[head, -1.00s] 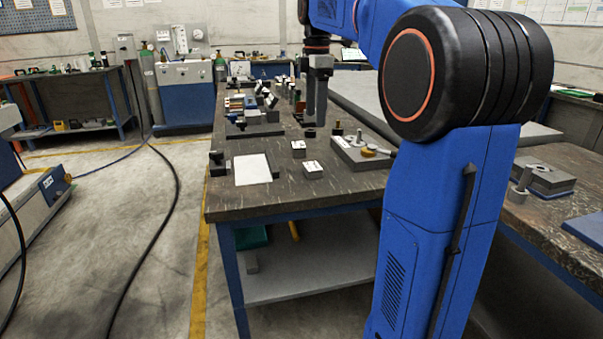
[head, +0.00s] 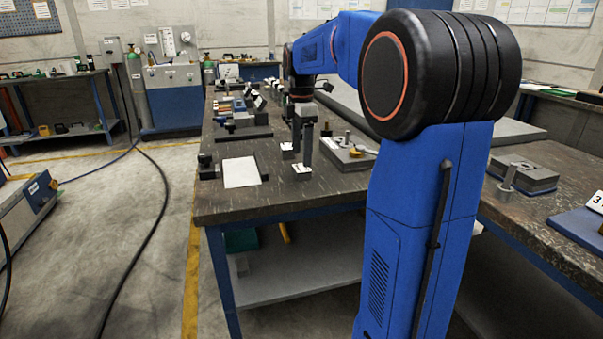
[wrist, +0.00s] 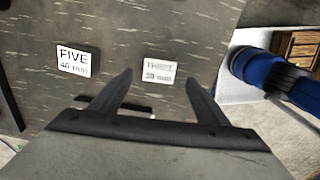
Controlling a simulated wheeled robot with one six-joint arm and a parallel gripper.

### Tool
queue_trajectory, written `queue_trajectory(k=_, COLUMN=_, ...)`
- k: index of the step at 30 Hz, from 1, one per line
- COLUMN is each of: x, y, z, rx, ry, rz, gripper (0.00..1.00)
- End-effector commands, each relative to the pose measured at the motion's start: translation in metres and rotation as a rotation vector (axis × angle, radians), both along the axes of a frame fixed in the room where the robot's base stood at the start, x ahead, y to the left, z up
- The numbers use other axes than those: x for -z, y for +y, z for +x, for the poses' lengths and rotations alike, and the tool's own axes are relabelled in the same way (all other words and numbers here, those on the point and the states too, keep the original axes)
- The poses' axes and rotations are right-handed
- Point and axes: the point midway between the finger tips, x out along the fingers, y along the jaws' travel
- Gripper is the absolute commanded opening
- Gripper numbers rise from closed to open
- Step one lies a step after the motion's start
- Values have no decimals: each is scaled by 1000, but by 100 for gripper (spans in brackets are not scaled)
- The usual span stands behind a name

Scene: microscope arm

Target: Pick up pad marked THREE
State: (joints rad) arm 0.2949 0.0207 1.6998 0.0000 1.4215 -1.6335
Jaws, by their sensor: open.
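The pad marked THREE (wrist: 159,71) is a small block with a white label, its print blurred, in the wrist view. It lies on the dark worktop between and just beyond my fingertips. My gripper (wrist: 158,82) is open and empty above the worktop. The pad marked FIVE (wrist: 77,60) lies to the left, outside the fingers. In the head view my gripper (head: 303,152) points down over two small pads, a nearer one (head: 302,171) and a farther one (head: 287,150). Their labels are too small to read there.
A white sheet (head: 241,172) lies left of the pads. A grey fixture plate with a post and a brass knob (head: 356,151) stands close on the right. Several small parts stand on the worktop behind. Bare worktop (head: 270,199) lies in front.

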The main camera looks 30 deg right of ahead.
Motion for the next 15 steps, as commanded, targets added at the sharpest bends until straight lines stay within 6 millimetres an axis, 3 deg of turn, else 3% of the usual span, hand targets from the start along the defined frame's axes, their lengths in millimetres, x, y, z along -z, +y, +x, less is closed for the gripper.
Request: queue_trajectory(k=15, x=51, y=-1, z=1, rx=0, ry=0, rz=0, gripper=69)
